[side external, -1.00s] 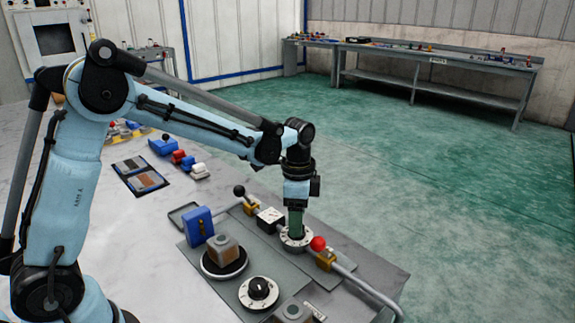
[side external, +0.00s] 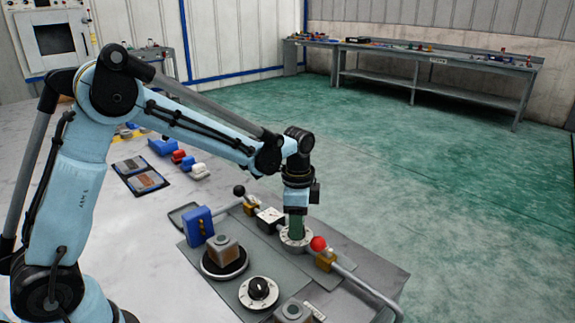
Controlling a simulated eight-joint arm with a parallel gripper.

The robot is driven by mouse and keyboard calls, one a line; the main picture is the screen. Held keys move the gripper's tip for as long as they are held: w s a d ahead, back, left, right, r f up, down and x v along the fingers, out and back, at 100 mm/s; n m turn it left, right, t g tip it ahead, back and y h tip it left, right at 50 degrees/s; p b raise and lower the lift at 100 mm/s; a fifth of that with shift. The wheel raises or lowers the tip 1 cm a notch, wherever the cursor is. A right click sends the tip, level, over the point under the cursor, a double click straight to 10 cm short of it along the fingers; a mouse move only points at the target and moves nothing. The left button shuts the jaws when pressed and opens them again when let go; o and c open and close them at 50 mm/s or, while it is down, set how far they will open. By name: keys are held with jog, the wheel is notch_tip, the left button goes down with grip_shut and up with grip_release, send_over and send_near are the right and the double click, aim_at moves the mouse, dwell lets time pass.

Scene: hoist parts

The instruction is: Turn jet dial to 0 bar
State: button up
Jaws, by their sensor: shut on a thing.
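My gripper (side external: 296,228) points straight down over a round pale dial (side external: 296,240) with marks around its rim, and is shut on its knob. The fingers hide the knob and its pointer, so the setting cannot be read. A second dial (side external: 259,292), white-rimmed with a black knob, sits nearer the camera, apart from my gripper. I cannot read the labels on either dial, so I cannot tell from them which is the jet dial.
A red ball-ended handle (side external: 318,243) on a pipe stands close to the right of my gripper. A grey block on a round black plate (side external: 224,264), a blue block (side external: 198,226) and a black-knobbed lever (side external: 239,191) stand to the left.

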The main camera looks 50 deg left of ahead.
jog(key=n, duration=1.1)
jog(key=shift+n, duration=0.4)
dwell(0.6)
jog(key=o, duration=1)
jog(key=shift+o, duration=0.2)
jog(key=shift+r, duration=0.15)
notch_tip(320, 180, up, 12)
